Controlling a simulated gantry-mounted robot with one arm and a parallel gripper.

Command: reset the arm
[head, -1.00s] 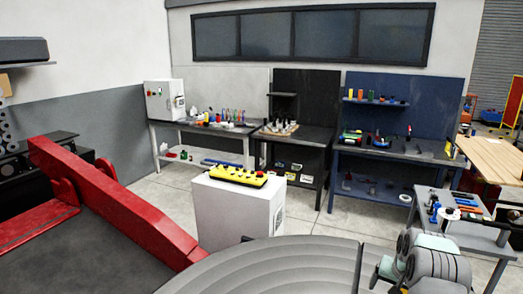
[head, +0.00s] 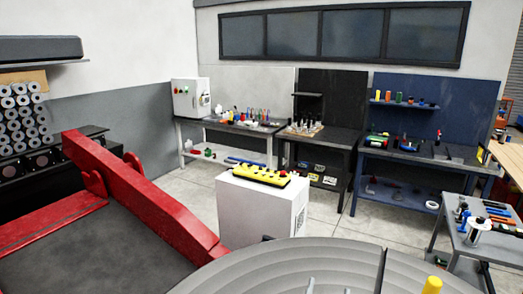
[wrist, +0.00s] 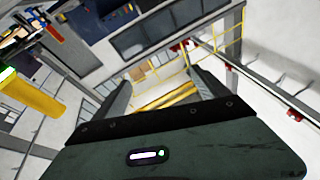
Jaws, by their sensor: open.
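My gripper (wrist: 160,88) shows in the wrist view, its two grey fingers spread apart with nothing between them. It points away from the work surfaces, toward yellow railings (wrist: 170,70) and a wall with dark windows, seen tilted. The grey round plate of the positioner (head: 290,272) fills the bottom of the head view. My gripper cannot be made out in the head view.
A red frame (head: 140,195) stands left of the plate. Benches line the back wall. A grey cart with tools (head: 470,235) stands at right. A yellow cylinder (wrist: 32,97) is left in the wrist view.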

